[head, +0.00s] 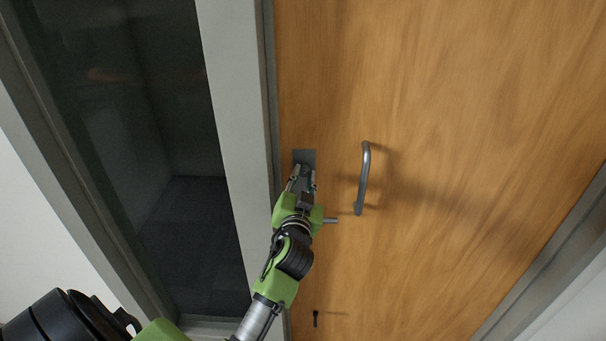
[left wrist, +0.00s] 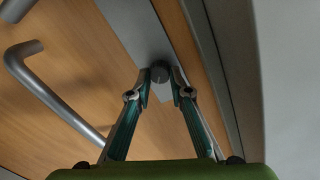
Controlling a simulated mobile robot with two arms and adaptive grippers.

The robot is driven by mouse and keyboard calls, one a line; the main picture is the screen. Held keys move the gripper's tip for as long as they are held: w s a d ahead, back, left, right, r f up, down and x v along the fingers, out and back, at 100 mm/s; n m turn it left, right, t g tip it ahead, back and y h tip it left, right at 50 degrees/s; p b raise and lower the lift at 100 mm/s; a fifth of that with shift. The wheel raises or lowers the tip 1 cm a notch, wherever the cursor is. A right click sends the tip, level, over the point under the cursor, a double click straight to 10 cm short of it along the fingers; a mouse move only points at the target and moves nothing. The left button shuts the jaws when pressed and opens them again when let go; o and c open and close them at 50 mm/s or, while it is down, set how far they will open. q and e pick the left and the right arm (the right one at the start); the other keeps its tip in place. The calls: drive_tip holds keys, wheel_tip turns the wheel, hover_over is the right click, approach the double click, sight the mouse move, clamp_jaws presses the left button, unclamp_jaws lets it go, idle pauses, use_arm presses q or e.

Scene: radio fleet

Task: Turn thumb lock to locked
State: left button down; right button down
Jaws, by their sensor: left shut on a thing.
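The thumb lock (left wrist: 159,72) shows in the left wrist view as a small dark round knob on a grey metal plate (left wrist: 133,28). In the head view the top of the plate (head: 304,156) shows at the left edge of the wooden door, and my gripper hides the knob. My left gripper (head: 302,176) reaches up to the plate. In the left wrist view its fingers (left wrist: 161,83) are closed on the knob, one on each side. The knob's turn position cannot be read. My right gripper is in neither view.
A curved metal pull handle (head: 363,180) stands out from the door (head: 440,120) just right of my left gripper. A short metal lever (head: 330,220) shows beside my wrist. A small dark fitting (head: 315,318) sits lower. A grey frame (head: 236,130) and dark glass (head: 170,110) lie left.

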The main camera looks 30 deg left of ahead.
use_arm(q)
drive_tip(key=m+p, duration=0.1)
drive_tip(key=m, duration=0.1)
drive_tip(key=m+p, duration=0.1)
drive_tip(key=m, duration=0.2)
drive_tip(key=shift+w+r, duration=0.1)
drive_tip(key=shift+r, duration=0.1)
drive_tip(key=shift+m+p, duration=0.6)
drive_tip(key=shift+m, duration=1.7)
drive_tip(key=c, duration=1.8)
unclamp_jaws()
drive_tip(key=shift+c, duration=0.2)
drive_tip(key=shift+w+f, duration=0.15)
drive_tip(key=shift+f, duration=0.1)
drive_tip(key=shift+s+d, duration=0.25)
drive_tip(key=shift+s, duration=0.1)
drive_tip(key=v, duration=1.1)
drive_tip(key=shift+d, duration=0.15)
drive_tip(key=shift+r, duration=0.1)
